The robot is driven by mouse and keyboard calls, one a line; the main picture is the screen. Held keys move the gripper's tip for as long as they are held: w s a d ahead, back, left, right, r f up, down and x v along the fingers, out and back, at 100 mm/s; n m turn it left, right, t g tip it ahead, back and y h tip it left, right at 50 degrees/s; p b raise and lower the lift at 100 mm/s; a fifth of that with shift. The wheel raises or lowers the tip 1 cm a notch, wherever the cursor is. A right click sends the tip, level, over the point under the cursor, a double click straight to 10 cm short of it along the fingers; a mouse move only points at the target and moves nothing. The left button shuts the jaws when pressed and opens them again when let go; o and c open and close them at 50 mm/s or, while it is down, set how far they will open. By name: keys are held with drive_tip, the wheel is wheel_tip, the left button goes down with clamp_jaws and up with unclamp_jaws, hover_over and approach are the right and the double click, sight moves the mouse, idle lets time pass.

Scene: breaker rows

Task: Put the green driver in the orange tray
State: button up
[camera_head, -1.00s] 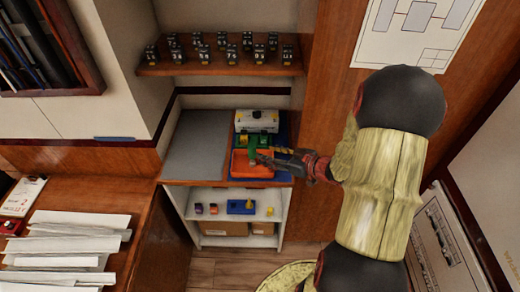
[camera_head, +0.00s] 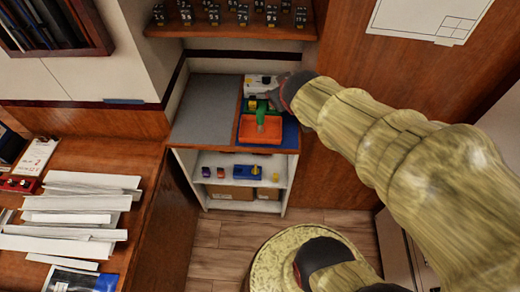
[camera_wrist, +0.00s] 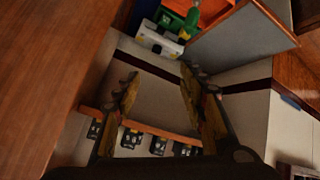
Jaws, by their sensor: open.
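The orange tray (camera_head: 246,130) sits on the counter in the head view, near its front right. The green driver (camera_head: 261,115) overlaps the tray's far side, its near end over the tray's inside. I cannot tell whether it lies wholly in the tray or leans on the far rim. My gripper (camera_head: 266,96) is beyond the tray, in front of the white device, apart from the tray as far as I can see. In the wrist view my gripper (camera_wrist: 158,88) is open with nothing between its fingers. Something green (camera_wrist: 186,12) shows at the top there.
A white device (camera_head: 258,81) stands behind the tray on a blue mat (camera_head: 290,134). The grey counter top (camera_head: 210,115) at left is clear. A shelf with several black breakers (camera_wrist: 157,144) is above. A lower shelf (camera_head: 235,160) holds small coloured parts.

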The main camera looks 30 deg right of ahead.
drive_tip(key=s+a+r+g+y, duration=0.1)
drive_tip(key=s+a+g+y, duration=0.2)
drive_tip(key=s+a, duration=1.2)
drive_tip(key=shift+a+r+y, duration=0.15)
drive_tip(key=shift+a+y, duration=0.4)
drive_tip(key=shift+y, duration=0.05)
drive_tip(key=shift+c, duration=0.4)
